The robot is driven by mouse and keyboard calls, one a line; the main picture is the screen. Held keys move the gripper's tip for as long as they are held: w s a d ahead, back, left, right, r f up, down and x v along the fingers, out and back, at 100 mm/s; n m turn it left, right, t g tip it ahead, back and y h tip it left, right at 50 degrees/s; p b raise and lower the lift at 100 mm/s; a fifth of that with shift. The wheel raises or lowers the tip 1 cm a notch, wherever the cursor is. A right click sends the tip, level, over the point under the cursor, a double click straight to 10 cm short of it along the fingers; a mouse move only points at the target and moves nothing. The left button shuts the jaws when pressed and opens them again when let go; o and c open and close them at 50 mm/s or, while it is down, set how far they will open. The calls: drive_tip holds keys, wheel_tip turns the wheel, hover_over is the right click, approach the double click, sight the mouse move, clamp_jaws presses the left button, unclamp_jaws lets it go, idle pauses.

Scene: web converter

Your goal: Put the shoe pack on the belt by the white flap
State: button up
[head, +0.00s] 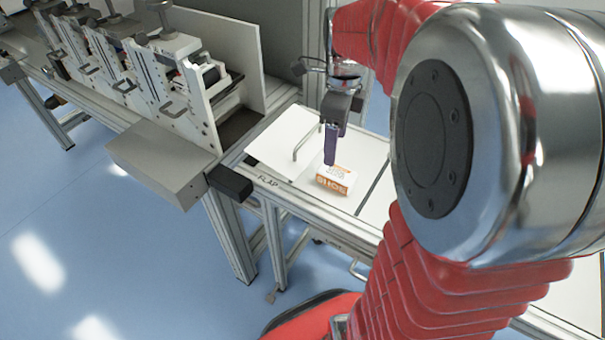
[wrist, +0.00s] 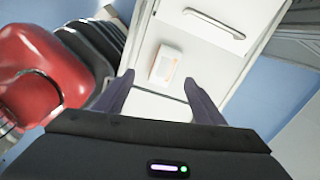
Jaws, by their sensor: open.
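The shoe pack (head: 337,179), a small white box with orange print, lies on the white belt (head: 362,152) beside the white flap (head: 279,140). In the wrist view the pack (wrist: 165,64) lies ahead of and between my two dark fingertips, with clear space on both sides. The flap (wrist: 190,38) with its bar handle is beyond it there. My gripper (head: 330,160) is open and empty and points down above the belt, just behind the pack in the head view. It also shows in the wrist view (wrist: 160,76). How high it is above the pack is hard to tell.
A row of machine units (head: 165,75) with metal handles stands at the upper left. A grey box (head: 165,160) juts out at the front of it. A metal frame edge marked FLAP (head: 268,182) runs along the belt's near side. Blue floor lies open at the left.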

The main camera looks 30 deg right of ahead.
drive_tip(key=s+a+r+n+t, duration=0.2)
drive_tip(key=s+a+n, duration=0.3)
drive_tip(key=n, duration=0.8)
drive_tip(key=s+a+r+n+t, duration=0.1)
drive_tip(key=s+a+n+t, duration=0.2)
drive_tip(key=s+a+n, duration=0.3)
drive_tip(key=a+n, duration=0.5)
drive_tip(key=n, duration=0.3)
drive_tip(key=shift+a+r, duration=0.4)
drive_tip(key=shift+s, duration=0.1)
